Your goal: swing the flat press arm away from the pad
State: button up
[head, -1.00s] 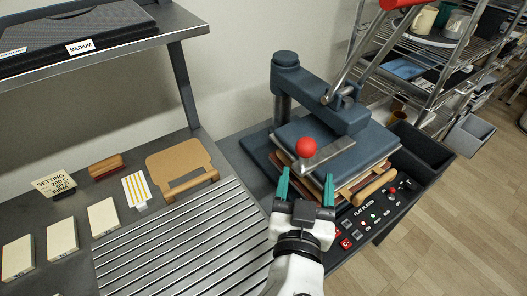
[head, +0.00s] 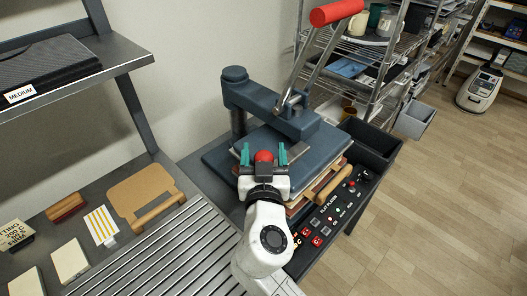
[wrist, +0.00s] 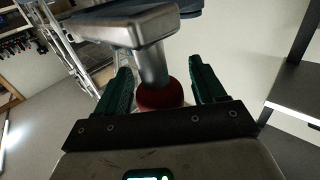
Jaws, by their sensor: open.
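The flat press arm (head: 272,112) is dark blue-grey and reaches from its post at the back left over the flat press plate (head: 305,146), above the layered pad (head: 335,178). A red ball knob (head: 264,156) sits at the front of the press on a metal bar. My gripper (head: 264,155) is open with its green fingers on either side of the knob. In the wrist view the knob (wrist: 160,95) shows between the open fingers (wrist: 165,85), below the metal bar (wrist: 125,24). I cannot tell whether either finger touches it.
A red-handled lever (head: 336,12) rises above the press. A control panel (head: 335,215) and dark bins (head: 370,143) lie to the right. A slatted metal top (head: 160,250) and a brown board (head: 145,195) lie left, under a shelf. Wire shelving (head: 370,60) stands behind.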

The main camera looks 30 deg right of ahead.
grip_shut()
dwell(0.7)
